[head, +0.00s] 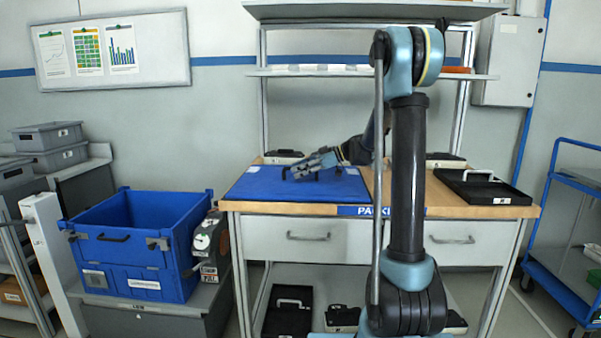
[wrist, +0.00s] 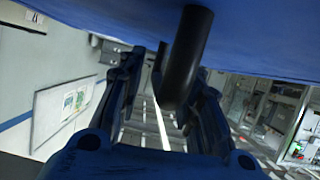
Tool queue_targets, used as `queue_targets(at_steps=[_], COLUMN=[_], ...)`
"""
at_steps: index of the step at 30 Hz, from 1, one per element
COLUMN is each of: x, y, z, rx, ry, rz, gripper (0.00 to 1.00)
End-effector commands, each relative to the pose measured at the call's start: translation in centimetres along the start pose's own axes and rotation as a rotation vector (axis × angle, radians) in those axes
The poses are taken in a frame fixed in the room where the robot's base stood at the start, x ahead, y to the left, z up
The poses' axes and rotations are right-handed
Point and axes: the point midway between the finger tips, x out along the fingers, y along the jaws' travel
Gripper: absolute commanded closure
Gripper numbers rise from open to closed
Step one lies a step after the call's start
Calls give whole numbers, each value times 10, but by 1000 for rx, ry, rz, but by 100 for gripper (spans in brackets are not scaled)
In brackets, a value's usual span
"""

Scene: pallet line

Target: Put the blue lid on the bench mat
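The blue lid (head: 262,186) is a flat blue slab lying on the left part of the bench top in the head view. Its underlying mat cannot be told apart from it. In the wrist view the blue surface (wrist: 260,40) fills the top, and a dark handle bar (wrist: 190,50) stands out from it. My gripper (head: 300,172) is low over the lid in the head view. In the wrist view my fingers stand apart on either side of the bar, with a gap visible at its left. The gripper looks open; contact with the bar cannot be told.
An open blue crate (head: 120,245) stands on a grey stand left of the bench (head: 385,210). A black tray (head: 485,190) with a pale handle lies at the bench's right end. Shelves (head: 370,72) rise behind. A blue cart (head: 570,235) stands at the far right.

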Motion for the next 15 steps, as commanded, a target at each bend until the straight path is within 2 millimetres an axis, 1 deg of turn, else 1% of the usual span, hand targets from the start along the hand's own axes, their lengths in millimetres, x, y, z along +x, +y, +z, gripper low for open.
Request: queue_targets(at_steps=[4, 7, 11, 15], x=[-5, -15, -37, -66], y=[0, 0, 1, 0], z=[0, 0, 0, 0], rx=[1, 1, 1, 2], ry=[0, 0, 0, 0], rz=[1, 2, 4, 4], gripper=[67, 67, 67, 67])
